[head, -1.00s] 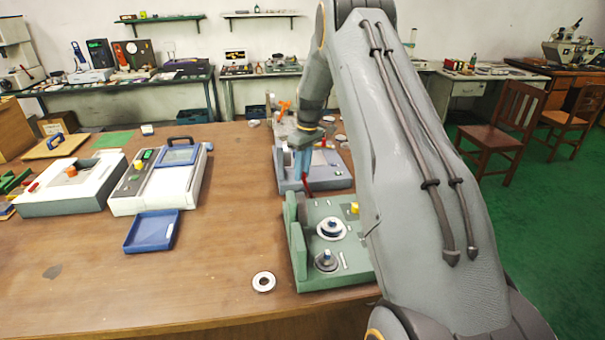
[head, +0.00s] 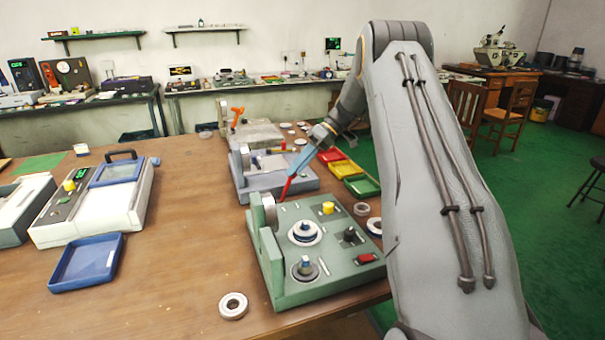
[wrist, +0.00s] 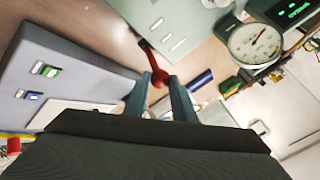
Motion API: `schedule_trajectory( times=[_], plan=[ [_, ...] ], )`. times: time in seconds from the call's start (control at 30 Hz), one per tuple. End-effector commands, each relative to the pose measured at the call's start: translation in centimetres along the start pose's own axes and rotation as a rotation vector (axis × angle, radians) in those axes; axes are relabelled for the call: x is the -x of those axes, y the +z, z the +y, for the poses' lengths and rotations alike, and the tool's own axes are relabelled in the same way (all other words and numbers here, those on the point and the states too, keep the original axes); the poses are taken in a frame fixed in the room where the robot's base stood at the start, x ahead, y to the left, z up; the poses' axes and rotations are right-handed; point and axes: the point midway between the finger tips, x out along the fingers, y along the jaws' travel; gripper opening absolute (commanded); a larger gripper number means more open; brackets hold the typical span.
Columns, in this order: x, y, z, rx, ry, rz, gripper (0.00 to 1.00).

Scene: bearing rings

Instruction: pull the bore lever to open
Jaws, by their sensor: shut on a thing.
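The red bore lever (head: 287,188) stands at the back of the green fixture (head: 290,293), by its round dial (head: 269,211). The lever leans, its upper end to the right. My gripper (head: 293,176) is shut on the lever's upper end, its blue fingers reaching down from the right. In the wrist view the red lever (wrist: 151,56) runs up from between my two fingertips (wrist: 160,80) towards a pale green panel. The gripped end is partly hidden by the fingers. A dial gauge (wrist: 254,44) shows at the upper right of the wrist view.
A grey-blue fixture (head: 245,185) stands just behind the lever. Red, yellow and green trays (head: 372,186) lie right of it. A loose bearing ring (head: 233,306) lies front left of the green fixture. A blue tray (head: 62,276) and white testers are at left, with bare table between.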

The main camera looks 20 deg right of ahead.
Motion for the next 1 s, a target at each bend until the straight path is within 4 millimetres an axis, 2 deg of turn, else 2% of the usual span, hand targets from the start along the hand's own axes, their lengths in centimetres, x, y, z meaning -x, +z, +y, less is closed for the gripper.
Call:
schedule_trajectory(
  times=[0.67, 0.7, 0.8, 1.0],
  plan=[
    [-0.24, 0.62, 0.70, 0.003, 0.004, -0.013, 0.00],
    [-0.24, 0.64, 0.72, 0.002, 0.004, -0.013, 0.27],
    [-0.31, 0.57, 0.67, 0.003, 0.002, -0.012, 0.42],
    [-0.54, 0.21, 0.37, 0.008, -0.002, -0.013, 0.42]
  ],
)
